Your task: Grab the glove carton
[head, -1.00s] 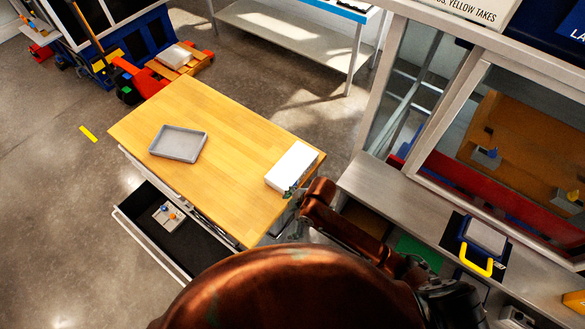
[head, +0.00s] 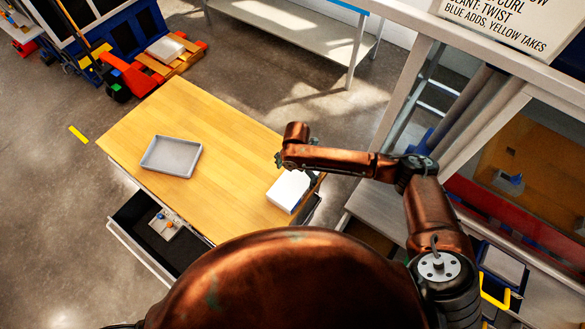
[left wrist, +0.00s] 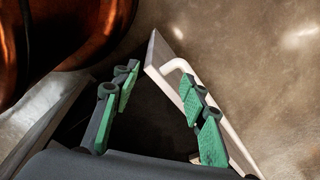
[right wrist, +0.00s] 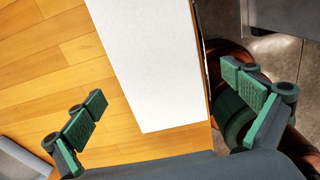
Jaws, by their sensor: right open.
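The glove carton is probably the plain white box (head: 287,193) lying near the right end of the wooden table. In the right wrist view the white box (right wrist: 150,60) lies between the spread fingers of my right gripper (right wrist: 175,95), with no visible contact. In the head view my right gripper (head: 297,170) is over the box's far end, partly hidden by my forearm. It is open and empty. My left gripper (left wrist: 158,78) shows only in its own wrist view, open and empty, above a drawer with a pale handle.
A grey tray (head: 171,156) sits on the wooden table (head: 225,130). A bench with a framed window stands at the right. The table between tray and box is clear.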

